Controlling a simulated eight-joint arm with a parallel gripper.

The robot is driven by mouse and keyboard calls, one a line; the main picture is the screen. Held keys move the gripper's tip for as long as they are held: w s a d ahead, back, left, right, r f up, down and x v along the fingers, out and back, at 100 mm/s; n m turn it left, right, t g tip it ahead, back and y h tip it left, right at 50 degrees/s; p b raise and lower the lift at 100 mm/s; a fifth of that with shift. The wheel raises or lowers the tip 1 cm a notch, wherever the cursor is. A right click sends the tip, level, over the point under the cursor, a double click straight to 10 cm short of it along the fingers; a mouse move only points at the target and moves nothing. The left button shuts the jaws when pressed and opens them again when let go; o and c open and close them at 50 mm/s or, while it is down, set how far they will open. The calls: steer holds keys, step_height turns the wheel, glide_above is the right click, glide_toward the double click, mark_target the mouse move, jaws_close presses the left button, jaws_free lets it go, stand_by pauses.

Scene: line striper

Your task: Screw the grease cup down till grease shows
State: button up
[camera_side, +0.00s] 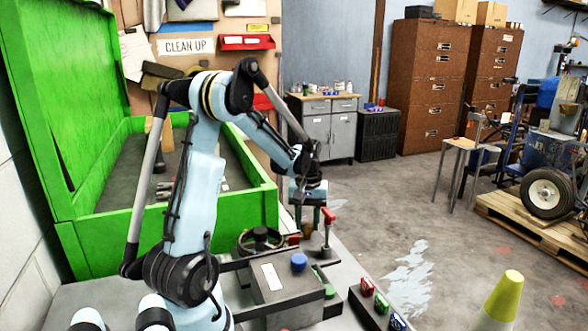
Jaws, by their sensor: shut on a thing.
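My gripper (309,192) is at the end of the bent arm, above the back of the bench's machine parts. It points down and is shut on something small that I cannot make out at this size. I cannot tell the grease cup for certain, and no grease can be made out. A grey box (272,285) with a white label and a round blue knob (299,261) stands in front of my gripper. A red-topped upright handle (328,222) stands just right of and below my gripper. A dark handwheel (261,239) lies left of it.
A block with red, green and blue pieces (367,288) sits at the front right. A large open green bin (100,240) stands behind and left of my arm. A yellow-green cone (503,296) is at the right. The floor between the bench and the cabinets (432,90) is mostly clear.

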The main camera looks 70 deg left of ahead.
mark_target(307, 224)
steer(key=shift+m, duration=1)
steer(key=o, duration=1)
steer(key=shift+o, duration=0.2)
steer(key=shift+r, duration=0.1)
step_height(307, 224, up, 12)
